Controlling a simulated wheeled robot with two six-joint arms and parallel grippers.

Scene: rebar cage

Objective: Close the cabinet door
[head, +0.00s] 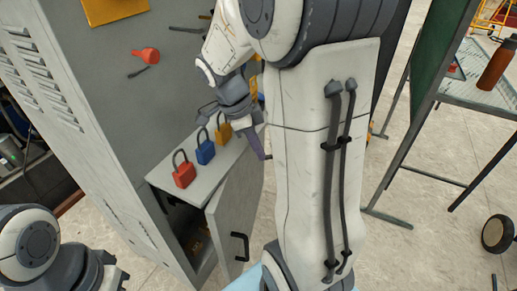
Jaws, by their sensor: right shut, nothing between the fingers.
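The grey cabinet (105,95) stands at the left. Its lower door (233,215) is ajar, swung out towards the right, with a black handle (240,246) on its face. A dark gap shows the inside between door and frame. My right gripper (260,146) is shut and empty, pointing down just above and beside the door's upper edge, right of the ledge; I cannot tell whether it touches the door. My right arm hides what lies behind it. My left arm shows at the lower left, but its fingers are outside the picture.
Red (184,170), blue (205,148) and orange (223,131) padlocks stand on the cabinet's ledge (187,187). A red tag-like item (147,55) is on the upper panel. A table (470,85) with an orange bottle (496,64) stands at the right.

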